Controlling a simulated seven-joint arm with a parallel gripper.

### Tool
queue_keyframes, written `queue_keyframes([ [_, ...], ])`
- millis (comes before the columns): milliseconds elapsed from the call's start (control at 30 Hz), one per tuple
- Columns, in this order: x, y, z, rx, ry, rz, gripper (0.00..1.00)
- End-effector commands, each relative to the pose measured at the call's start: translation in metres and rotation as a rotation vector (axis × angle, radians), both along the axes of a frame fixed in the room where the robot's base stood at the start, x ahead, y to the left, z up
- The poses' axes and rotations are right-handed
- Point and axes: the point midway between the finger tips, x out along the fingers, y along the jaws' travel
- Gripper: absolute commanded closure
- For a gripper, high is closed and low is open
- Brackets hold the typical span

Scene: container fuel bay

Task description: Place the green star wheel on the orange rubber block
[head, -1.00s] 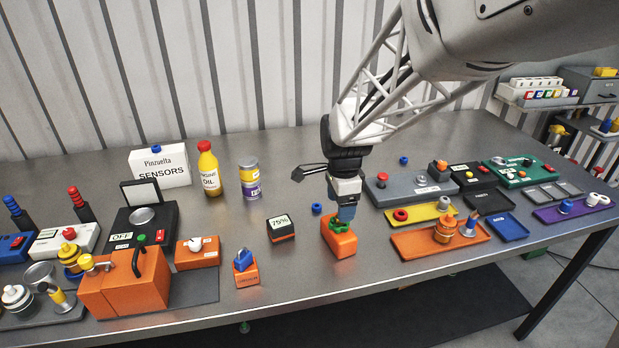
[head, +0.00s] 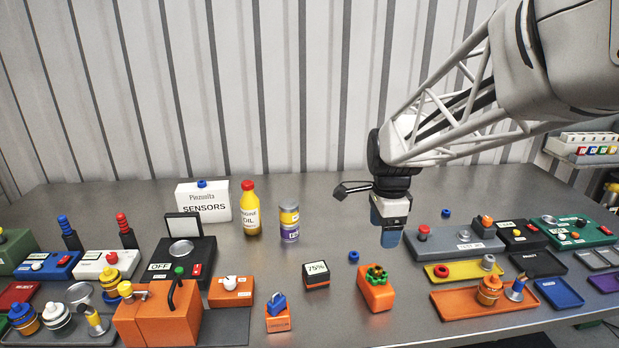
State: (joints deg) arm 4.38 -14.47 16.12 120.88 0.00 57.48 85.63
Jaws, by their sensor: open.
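The green star wheel (head: 376,272) lies on top of the orange rubber block (head: 377,295), which stands on the grey table right of centre in the head view. Something dark shows at the wheel's middle, too small to make out. My gripper (head: 389,237) hangs above and behind the block, pointing down, apart from both wheel and block. It is open, and nothing shows between its fingers.
A small blue knob (head: 353,257) and a black box reading 75% (head: 316,274) are left of the block. A yellow tray (head: 463,269) and an orange tray (head: 453,302) lie to its right. Bottles (head: 250,210) stand farther back. The table front of the block is clear.

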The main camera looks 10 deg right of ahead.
Motion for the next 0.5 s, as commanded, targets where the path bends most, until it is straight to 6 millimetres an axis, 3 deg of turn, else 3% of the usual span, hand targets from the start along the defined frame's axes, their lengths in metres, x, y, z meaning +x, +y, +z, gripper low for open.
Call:
queue_keyframes([
  [333,-0.002,0.0,0.001,0.0,-0.002,0.008,0.27],
  [500,-0.013,0.003,0.006,-0.002,-0.014,0.082,0.27],
])
